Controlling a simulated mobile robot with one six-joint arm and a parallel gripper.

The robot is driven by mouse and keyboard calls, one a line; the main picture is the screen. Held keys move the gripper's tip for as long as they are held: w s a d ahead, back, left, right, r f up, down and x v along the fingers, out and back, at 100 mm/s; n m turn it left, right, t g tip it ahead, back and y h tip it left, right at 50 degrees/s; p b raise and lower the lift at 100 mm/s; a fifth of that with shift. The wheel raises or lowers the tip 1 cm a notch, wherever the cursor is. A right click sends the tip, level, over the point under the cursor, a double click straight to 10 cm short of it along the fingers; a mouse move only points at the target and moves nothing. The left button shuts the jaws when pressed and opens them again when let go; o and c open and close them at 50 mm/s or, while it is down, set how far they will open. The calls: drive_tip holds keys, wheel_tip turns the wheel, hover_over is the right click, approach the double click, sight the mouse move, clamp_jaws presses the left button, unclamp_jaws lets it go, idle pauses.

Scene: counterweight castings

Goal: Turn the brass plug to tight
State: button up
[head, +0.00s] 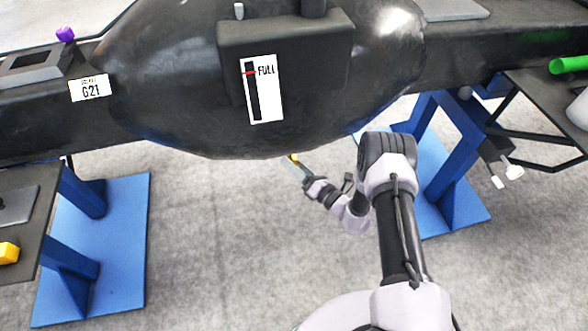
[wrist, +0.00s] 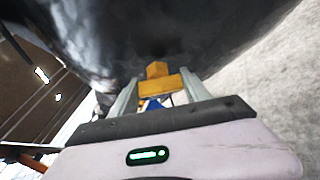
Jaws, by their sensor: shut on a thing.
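The brass plug (wrist: 157,70) is a yellow-gold piece at the underside of the big black casting (head: 165,70). It has a narrow block against the casting and a wider bar below. My gripper (wrist: 160,88) is under the casting, its two grey fingers shut on the wider bar. In the head view the plug (head: 293,158) shows only as a small gold bit at the casting's lower edge, at the tip of my gripper (head: 298,165). I cannot tell from these views how tight the plug sits.
A gauge (head: 262,90) on the casting has its red mark near FULL. A G21 tag (head: 89,88) is at left. Blue stands (head: 105,240) are on both sides. A side table (head: 22,215) holds a yellow piece (head: 8,253). A green cylinder (head: 568,65) lies at right. Grey floor below is open.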

drive_tip(key=y+b, duration=0.1)
drive_tip(key=b, duration=0.1)
drive_tip(key=m+y+b, duration=0.1)
drive_tip(key=y+b, duration=0.1)
drive_tip(key=b, duration=0.1)
drive_tip(key=shift+f+g, duration=0.3)
drive_tip(key=shift+f, duration=0.05)
drive_tip(key=m+y+b, duration=0.1)
drive_tip(key=b, duration=0.1)
drive_tip(key=shift+r+y+b, duration=0.15)
drive_tip(key=shift+y+b, duration=0.25)
drive_tip(key=shift+r+g, duration=0.1)
drive_tip(key=shift+g, duration=0.2)
drive_tip(key=o, duration=1.4)
drive_tip(key=p+v, duration=0.1)
drive_tip(key=v, duration=0.4)
drive_tip(key=p+v, duration=0.1)
drive_tip(key=v, duration=0.5)
drive_tip(key=p+v, duration=0.1)
drive_tip(key=v, duration=0.5)
drive_tip(key=shift+d+f, duration=0.1)
drive_tip(key=shift+f, duration=0.25)
